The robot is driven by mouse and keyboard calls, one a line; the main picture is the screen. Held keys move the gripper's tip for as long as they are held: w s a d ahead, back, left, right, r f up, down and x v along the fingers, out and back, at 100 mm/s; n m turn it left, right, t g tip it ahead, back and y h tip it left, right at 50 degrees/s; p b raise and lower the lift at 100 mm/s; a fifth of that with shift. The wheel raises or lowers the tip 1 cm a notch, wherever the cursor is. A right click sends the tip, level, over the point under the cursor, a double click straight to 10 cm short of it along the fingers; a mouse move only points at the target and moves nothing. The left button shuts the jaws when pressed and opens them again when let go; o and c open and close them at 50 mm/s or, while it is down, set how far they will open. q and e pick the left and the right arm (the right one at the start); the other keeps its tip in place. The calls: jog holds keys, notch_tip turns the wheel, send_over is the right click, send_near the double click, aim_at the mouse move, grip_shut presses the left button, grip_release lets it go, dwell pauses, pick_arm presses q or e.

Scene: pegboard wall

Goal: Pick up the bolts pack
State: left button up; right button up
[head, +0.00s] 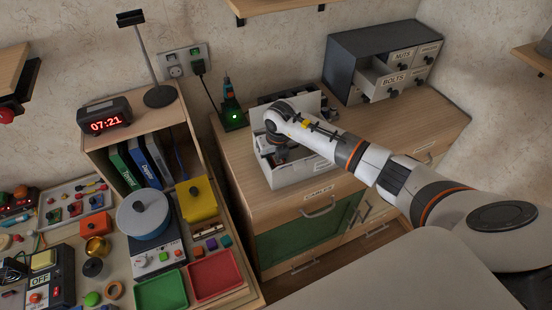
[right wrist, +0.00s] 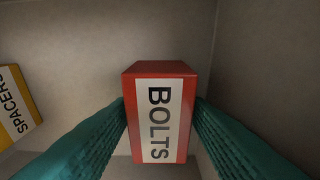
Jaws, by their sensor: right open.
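The bolts pack (right wrist: 159,72) is a red box with a white label reading BOLTS, seen in the right wrist view. It stands between the two teal fingers of my right gripper (right wrist: 160,104). The fingers are open, one at each side of the pack; I cannot tell whether they touch it. In the head view my right gripper (head: 281,150) points down into a white box (head: 300,173) on the wooden cabinet, and the arm hides part of it. The bolts pack cannot be made out in the head view. My left gripper is not in view.
A yellow SPACERS pack (right wrist: 17,105) lies to the left in the right wrist view, near pale walls. A grey drawer unit (head: 350,62) with an open BOLTS drawer (head: 393,82) stands behind my right arm. A green-lit device (head: 232,115) stands left of the white box.

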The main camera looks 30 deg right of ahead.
jog(key=shift+c, duration=0.5)
jog(key=c, duration=0.7)
